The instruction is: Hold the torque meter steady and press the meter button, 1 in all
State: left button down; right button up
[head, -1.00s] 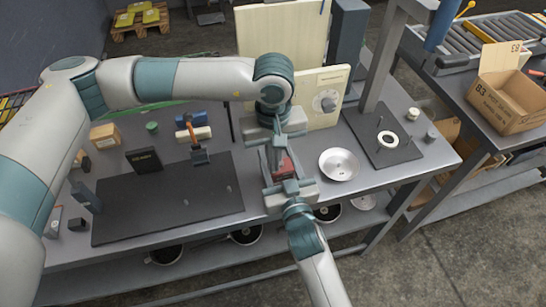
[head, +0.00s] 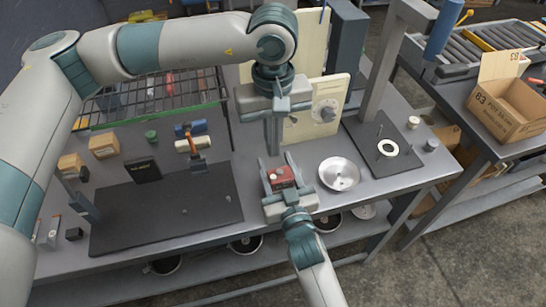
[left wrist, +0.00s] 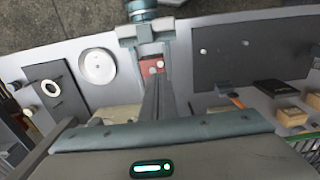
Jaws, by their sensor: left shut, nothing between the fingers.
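The torque meter is a small red box (head: 282,178) with a pale round spot on its top, standing near the front edge of the bench. My right gripper (head: 279,168) comes in from the front, with one finger on each side of the meter, and looks closed on it. The meter also shows in the left wrist view (left wrist: 151,68), between the right gripper's fingers. My left gripper (head: 272,150) is shut and empty, pointing down behind the meter and apart from it in the head view. In the left wrist view its fingers (left wrist: 157,85) partly overlap the view towards the meter.
A silver dish (head: 339,174) stands right of the meter. A dark mat (head: 165,212) lies to the left. A cream panel with a dial (head: 324,112) stands behind. A black plate with a white ring (head: 388,148) is at the right, below a press column.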

pick_arm(q)
jog(key=shift+r, duration=2)
pick_arm(e)
jog(key=shift+f, duration=0.1)
jog(key=o, duration=1.3)
jog(key=shift+s, duration=0.15)
jog(key=v, duration=1.1)
jog(key=shift+s+d, duration=0.2)
jog(key=shift+s, duration=0.1)
